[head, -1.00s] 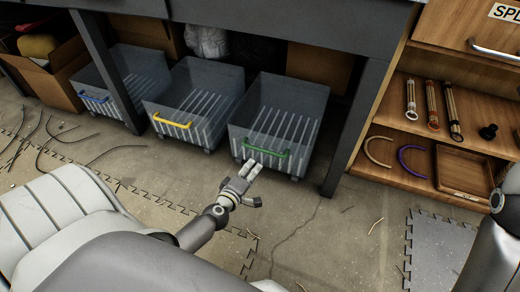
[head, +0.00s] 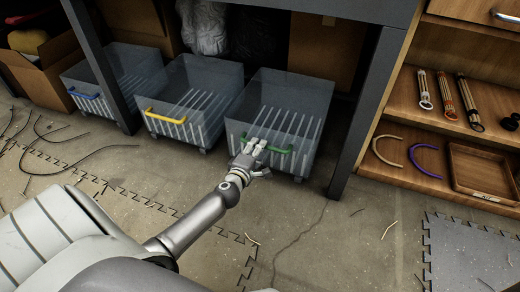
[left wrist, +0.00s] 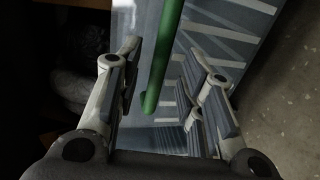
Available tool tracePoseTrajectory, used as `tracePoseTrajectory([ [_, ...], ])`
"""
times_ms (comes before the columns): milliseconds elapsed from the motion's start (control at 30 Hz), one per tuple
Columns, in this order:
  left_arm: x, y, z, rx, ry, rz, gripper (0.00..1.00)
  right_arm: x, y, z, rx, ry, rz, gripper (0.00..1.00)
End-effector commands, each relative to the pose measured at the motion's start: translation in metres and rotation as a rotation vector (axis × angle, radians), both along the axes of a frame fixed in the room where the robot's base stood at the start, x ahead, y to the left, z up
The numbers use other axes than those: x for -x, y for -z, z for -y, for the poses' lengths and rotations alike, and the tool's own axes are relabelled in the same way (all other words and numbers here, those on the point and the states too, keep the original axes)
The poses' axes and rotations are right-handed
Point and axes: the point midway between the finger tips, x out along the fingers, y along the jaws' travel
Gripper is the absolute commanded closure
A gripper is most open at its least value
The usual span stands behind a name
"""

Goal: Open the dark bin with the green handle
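The dark, see-through grey bin (head: 306,104) with a green handle (head: 279,150) stands on the floor under the bench, rightmost of three bins. The handle is a bar across the bin's upper front. My left gripper (head: 256,146) is at the handle's left part and hides some of it. In the left wrist view, the green handle (left wrist: 164,60) runs between the two spread fingers of the left gripper (left wrist: 163,72), with gaps visible on both sides. My right gripper is out of view.
A yellow-handled bin (head: 190,92) and a blue-handled bin (head: 90,72) stand to the left. A bench leg (head: 367,115) rises close to the right of the green-handled bin. A wooden shelf (head: 440,150) stands further right. The floor (head: 300,220) in front is mostly clear.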

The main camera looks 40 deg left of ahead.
Motion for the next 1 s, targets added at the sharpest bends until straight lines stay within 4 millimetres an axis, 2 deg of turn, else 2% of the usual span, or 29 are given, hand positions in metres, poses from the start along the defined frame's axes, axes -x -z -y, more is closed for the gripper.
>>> tracePoseTrajectory([
  [100,-0.017,0.007,-0.004,-0.002,0.000,0.001,0.65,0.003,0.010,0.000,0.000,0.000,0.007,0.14],
  [233,-0.027,0.007,-0.007,-0.001,-0.001,0.001,0.65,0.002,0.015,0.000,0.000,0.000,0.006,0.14],
  [600,-0.031,0.007,-0.008,-0.001,-0.001,0.000,0.65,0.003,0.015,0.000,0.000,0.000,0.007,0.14],
  [900,-0.031,0.007,-0.008,-0.001,-0.001,0.000,1.00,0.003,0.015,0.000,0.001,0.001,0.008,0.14],
  [1000,-0.031,0.007,-0.008,-0.001,-0.001,0.000,1.00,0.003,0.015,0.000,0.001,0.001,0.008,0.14],
])
